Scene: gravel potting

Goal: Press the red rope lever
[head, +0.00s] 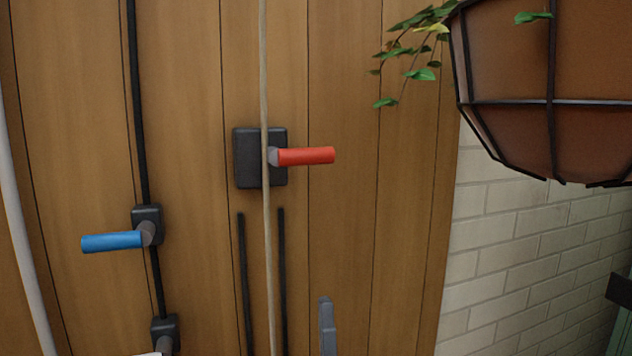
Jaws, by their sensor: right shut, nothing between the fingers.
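The red rope lever (306,156) sticks out to the right from a black mounting plate (246,172) on the wooden wall, and lies about level. A tan rope (265,80) runs vertically in front of the plate, past the lever's grey pivot. My right gripper (326,312) shows at the bottom centre as a narrow grey shape pointing up. It is shut and empty, below the red lever and apart from it. The rest of it is cut off by the lower edge. My left gripper is not in view.
A blue lever (112,241) on a black pipe (139,100) points left, with another black mount (165,332) below it. Two black bars (282,270) flank the rope. A hanging planter (540,70) with leaves fills the upper right, before a brick wall (530,240).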

